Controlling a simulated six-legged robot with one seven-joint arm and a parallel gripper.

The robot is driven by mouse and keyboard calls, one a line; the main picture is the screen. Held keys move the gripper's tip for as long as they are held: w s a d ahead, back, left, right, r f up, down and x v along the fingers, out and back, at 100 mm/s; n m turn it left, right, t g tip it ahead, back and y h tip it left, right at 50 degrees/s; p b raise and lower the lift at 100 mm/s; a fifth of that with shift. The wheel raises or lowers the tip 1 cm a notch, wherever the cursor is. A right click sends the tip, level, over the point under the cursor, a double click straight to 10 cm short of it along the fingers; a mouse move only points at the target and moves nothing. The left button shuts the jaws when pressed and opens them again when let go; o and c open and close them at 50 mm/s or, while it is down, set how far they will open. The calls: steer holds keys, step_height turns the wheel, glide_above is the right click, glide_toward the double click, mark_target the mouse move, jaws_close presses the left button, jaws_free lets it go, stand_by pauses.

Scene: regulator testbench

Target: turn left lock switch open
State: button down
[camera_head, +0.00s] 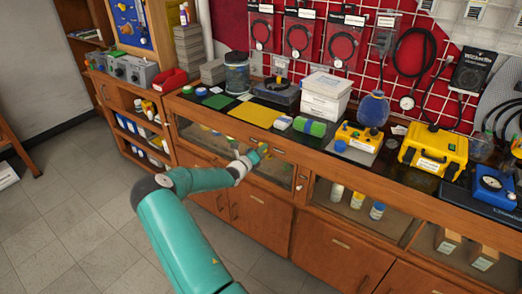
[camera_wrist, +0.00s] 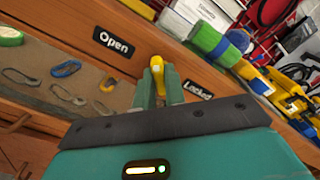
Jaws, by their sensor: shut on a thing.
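The left lock switch is a small yellow handle (camera_wrist: 157,65) on the wooden front rail of the bench, between a black "Open" label (camera_wrist: 113,41) on its left and a black "Locked" label (camera_wrist: 197,91) on its right. In the wrist view it stands up between the green fingers of my gripper (camera_wrist: 158,87). My gripper is shut on it, and the fingers hide its lower part. In the head view my gripper (camera_head: 258,154) is at the rail above the left glass-fronted compartment, where the switch is mostly hidden.
Behind the glass lie several carabiner-like clips (camera_wrist: 66,69). On the bench top are a green roll (camera_head: 310,127), a yellow mat (camera_head: 253,115), white boxes (camera_head: 325,95) and a yellow case (camera_head: 435,150). The tiled floor (camera_head: 85,215) at left is clear.

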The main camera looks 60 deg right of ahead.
stand_by(0.3)
steer(key=c, duration=1.5)
jaws_free()
steer(key=shift+o, duration=0.2)
steer(key=w+a, duration=0.2)
steer(key=a, duration=1.1)
steer(key=shift+a, duration=0.35)
steer(key=shift+w, duration=0.1)
